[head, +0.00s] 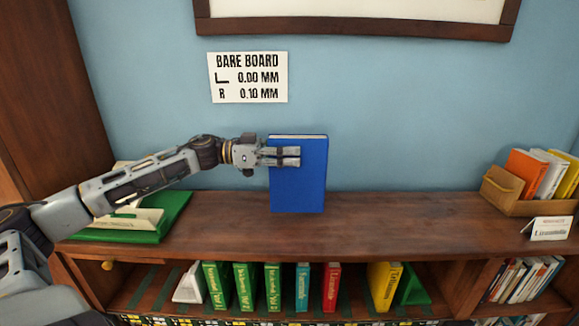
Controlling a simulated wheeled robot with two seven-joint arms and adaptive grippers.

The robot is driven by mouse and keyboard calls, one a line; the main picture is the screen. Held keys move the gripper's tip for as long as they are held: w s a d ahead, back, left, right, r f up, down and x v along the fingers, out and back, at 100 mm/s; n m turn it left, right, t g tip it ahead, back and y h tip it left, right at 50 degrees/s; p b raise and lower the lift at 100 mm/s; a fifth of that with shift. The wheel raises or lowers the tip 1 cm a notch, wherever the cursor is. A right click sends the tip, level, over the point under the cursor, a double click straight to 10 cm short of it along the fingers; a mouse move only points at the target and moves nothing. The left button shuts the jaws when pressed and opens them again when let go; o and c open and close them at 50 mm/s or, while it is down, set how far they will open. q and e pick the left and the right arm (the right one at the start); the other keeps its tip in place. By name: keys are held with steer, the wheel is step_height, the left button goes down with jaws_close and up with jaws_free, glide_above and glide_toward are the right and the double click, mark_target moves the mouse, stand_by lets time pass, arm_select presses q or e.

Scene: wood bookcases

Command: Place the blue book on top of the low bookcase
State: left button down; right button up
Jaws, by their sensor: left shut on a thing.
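The blue book (305,192) is upright in the middle of the head view, its cover facing me. My left gripper (290,156) is shut on the blue book at its upper left part. The book's lower edge shows against the top of the low bookcase (390,215); I cannot tell whether it touches the wood or is just above it. My right gripper is not in view.
A green tray (172,222) with pale items lies on the top at left. A box (505,192) of books and a small sign (548,228) stand at right. Several books (243,285) fill the shelf below. The top around the blue book is clear.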

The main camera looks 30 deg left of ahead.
arm_select(q)
steer(key=shift+r, duration=0.1)
steer(key=shift+f, duration=1.85)
steer(key=c, duration=1)
jaws_free()
steer(key=shift+f, duration=0.2)
steer(key=shift+r, duration=0.15)
steer(key=p+v, duration=0.7)
steer(key=v, duration=0.5)
